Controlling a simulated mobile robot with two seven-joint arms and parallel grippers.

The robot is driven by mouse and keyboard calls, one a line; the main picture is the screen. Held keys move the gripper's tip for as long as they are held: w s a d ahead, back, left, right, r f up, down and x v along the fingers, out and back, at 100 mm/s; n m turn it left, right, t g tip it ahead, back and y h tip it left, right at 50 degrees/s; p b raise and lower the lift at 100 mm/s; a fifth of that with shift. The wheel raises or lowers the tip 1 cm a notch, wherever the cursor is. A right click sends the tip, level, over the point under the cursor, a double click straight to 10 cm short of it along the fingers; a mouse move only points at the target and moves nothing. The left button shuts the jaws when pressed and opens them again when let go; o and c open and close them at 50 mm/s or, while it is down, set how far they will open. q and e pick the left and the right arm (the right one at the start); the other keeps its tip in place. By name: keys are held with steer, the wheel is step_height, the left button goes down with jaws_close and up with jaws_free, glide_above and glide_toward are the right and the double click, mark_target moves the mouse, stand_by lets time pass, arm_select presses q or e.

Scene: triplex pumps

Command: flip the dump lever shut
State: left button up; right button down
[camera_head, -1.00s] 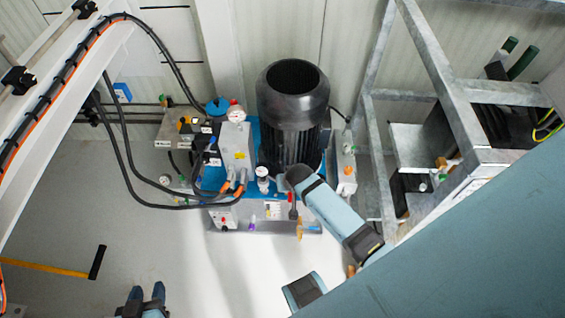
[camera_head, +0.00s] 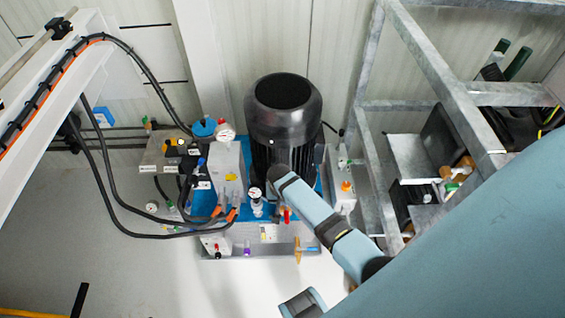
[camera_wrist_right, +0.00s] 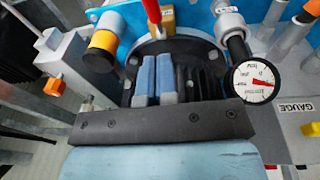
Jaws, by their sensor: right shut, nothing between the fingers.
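A red-handled lever (camera_head: 287,215) stands at the front of the pump unit, just below the black motor (camera_head: 285,120). It may be the dump lever; no label on it is readable. Its red handle (camera_wrist_right: 152,11) shows at the top of the right wrist view, beyond my fingertips and apart from them. My right gripper (camera_wrist_right: 156,66) is shut and empty, its two blue fingers side by side over black finned parts. In the head view its fingers are hidden by my right arm, which reaches the motor's front side.
A pressure gauge (camera_wrist_right: 254,82) stands close right of my right fingers. A yellow-and-metal fitting (camera_wrist_right: 103,42) is close on the left, with an orange knob (camera_wrist_right: 54,87) farther left. Black hoses (camera_head: 125,232) loop left of the unit. A metal frame (camera_head: 375,185) stands at right.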

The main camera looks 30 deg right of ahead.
mark_target(286, 214)
steer(key=f+b, duration=0.4)
steer(key=f, duration=0.1)
steer(key=shift+s+d, duration=0.1)
steer(key=shift+s, duration=0.3)
steer(key=shift+s+f+b, duration=0.25)
steer(key=shift+f+b, duration=0.1)
steer(key=shift+b, duration=0.25)
steer(key=shift+s, duration=0.1)
arm_select(q)
steer(key=shift+w+d+f+t+h, duration=0.3)
steer(key=shift+d+f+t, duration=0.15)
steer(key=shift+f, duration=0.2)
